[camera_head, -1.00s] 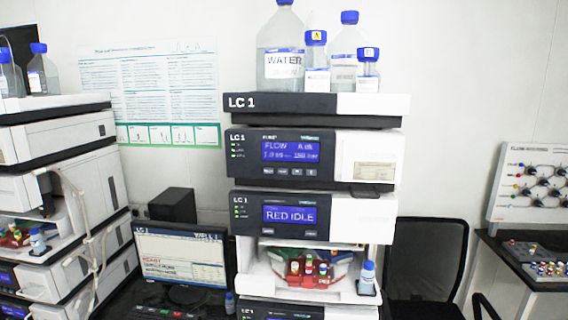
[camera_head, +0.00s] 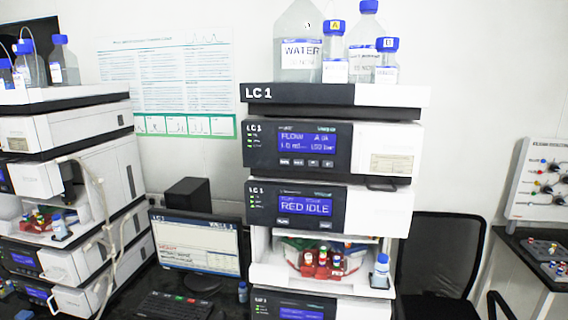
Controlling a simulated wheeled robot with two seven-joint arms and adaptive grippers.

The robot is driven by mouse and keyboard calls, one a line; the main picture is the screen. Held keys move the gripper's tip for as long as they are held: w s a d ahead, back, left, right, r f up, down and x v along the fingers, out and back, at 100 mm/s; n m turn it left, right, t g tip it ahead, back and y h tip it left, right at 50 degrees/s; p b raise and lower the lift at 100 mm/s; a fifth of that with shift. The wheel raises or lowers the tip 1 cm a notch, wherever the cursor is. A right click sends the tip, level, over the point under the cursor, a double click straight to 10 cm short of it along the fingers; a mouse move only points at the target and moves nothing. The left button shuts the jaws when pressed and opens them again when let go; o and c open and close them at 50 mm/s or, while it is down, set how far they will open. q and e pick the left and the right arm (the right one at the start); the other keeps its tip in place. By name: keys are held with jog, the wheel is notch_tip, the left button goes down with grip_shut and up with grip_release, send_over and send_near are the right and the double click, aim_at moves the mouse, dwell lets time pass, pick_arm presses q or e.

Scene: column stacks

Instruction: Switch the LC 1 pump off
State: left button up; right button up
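The LC 1 stack stands right of the middle. Its pump (camera_head: 395,143) is the module below the top tray, with a dark front panel. The pump's blue display (camera_head: 308,143) reads FLOW with smaller figures beneath, partly too small to read. A row of small buttons (camera_head: 306,162) sits under the display, and small indicator lights (camera_head: 250,137) are at its left; their labels are too small to read. Neither of my grippers is in view.
Bottles, one marked WATER (camera_head: 300,60), stand on the top tray (camera_head: 392,96). A monitor (camera_head: 198,244) and keyboard (camera_head: 175,305) are left of the stack. A second stack (camera_head: 100,155) is far left; a chair (camera_head: 438,255) stands right.

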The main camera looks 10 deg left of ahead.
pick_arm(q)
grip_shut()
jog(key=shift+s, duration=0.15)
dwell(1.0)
